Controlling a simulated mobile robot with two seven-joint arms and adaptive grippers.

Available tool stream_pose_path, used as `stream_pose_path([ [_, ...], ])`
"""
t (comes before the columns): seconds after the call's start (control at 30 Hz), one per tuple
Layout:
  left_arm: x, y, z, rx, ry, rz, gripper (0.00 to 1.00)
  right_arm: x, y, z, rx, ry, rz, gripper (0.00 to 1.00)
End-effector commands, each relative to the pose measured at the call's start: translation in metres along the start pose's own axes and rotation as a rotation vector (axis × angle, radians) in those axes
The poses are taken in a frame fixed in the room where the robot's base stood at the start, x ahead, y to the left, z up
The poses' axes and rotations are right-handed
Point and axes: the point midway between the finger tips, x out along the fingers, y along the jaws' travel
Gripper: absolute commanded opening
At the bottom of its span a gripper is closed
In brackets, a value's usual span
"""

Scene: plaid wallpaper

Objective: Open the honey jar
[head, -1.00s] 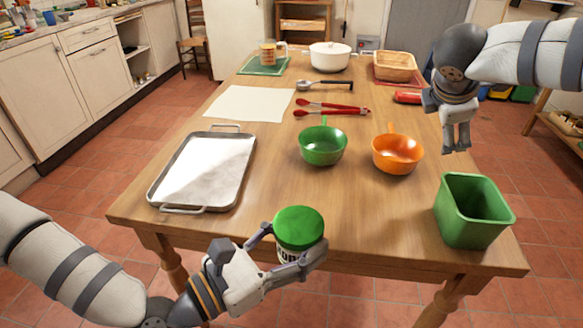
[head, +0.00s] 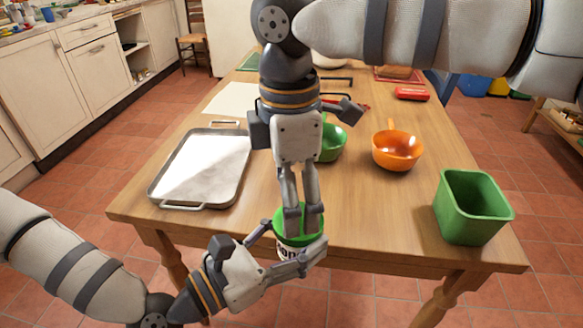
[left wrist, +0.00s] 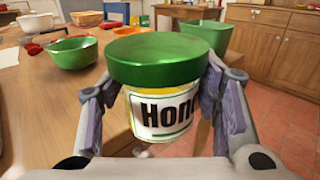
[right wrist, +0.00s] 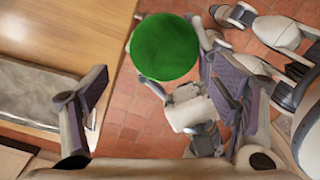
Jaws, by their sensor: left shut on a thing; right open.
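The honey jar (left wrist: 165,115) has a white "Honey" label and a green lid (left wrist: 160,57), which sits on it in the left wrist view. My left gripper (head: 288,254) is shut around the jar's body and holds it upright at the table's front edge. My right gripper (head: 304,222) points down just above the lid in the head view and hides part of it. In the right wrist view the green lid (right wrist: 164,47) shows from above, ahead of the open fingers and nearer the right-hand one. I cannot tell whether the right fingers touch it.
On the wooden table (head: 350,215) are a metal tray (head: 205,165), a green bowl (head: 331,142), an orange bowl (head: 397,150) and a green square container (head: 470,208). A red object (head: 412,94) lies at the back right. The table's front middle is clear.

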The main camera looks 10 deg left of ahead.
Motion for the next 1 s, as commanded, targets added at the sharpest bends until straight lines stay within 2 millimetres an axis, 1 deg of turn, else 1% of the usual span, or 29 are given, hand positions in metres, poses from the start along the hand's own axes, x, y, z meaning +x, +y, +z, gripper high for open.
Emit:
stream_pose_path([
  [0.03, 0.0, 0.0, 0.001, 0.001, -0.002, 0.0, 0.0, 0.009, -0.001, 0.0, 0.0, 0.0, -0.001, 0.8],
  [0.1, 0.0, 0.0, 0.001, 0.001, -0.002, 0.0, 0.0, 0.02, 0.0, 0.0, 0.0, -0.001, 0.0, 0.8],
  [0.2, 0.0, 0.0, 0.001, 0.001, -0.002, 0.0, 0.0, 0.03, 0.0, 0.001, 0.001, 0.0, 0.001, 0.8],
  [0.3, 0.0, 0.0, 0.001, 0.001, -0.002, 0.0, 0.0, 0.034, 0.001, 0.001, 0.001, -0.001, 0.004, 0.8],
  [0.5, 0.0, 0.0, 0.001, 0.001, -0.002, 0.0, 0.0, 0.034, 0.001, 0.001, 0.002, -0.001, 0.004, 0.8],
  [0.67, 0.0, 0.0, 0.001, 0.001, -0.003, 0.0, 0.0, 0.034, 0.001, 0.001, 0.002, -0.001, 0.004, 0.44],
  [0.7, 0.0, -0.001, 0.001, 0.001, -0.003, -0.001, 0.0, 0.034, 0.001, 0.001, 0.002, -0.002, 0.005, 0.35],
  [0.73, 0.0, -0.001, 0.002, 0.001, -0.004, -0.002, 0.0, 0.034, 0.001, 0.001, 0.002, -0.002, 0.005, 0.3],
  [0.9, 0.0, -0.002, 0.003, 0.0, -0.006, -0.007, 0.0, 0.035, 0.002, 0.002, -0.002, -0.003, 0.008, 0.29],
  [0.97, 0.0, -0.003, 0.003, 0.0, -0.007, -0.008, 0.0, 0.035, 0.002, 0.002, -0.043, -0.003, 0.01, 0.3],
  [1.0, 0.0, -0.003, 0.003, 0.0, -0.007, -0.009, 0.0, 0.035, 0.002, 0.002, -0.106, -0.002, 0.01, 0.3],
])
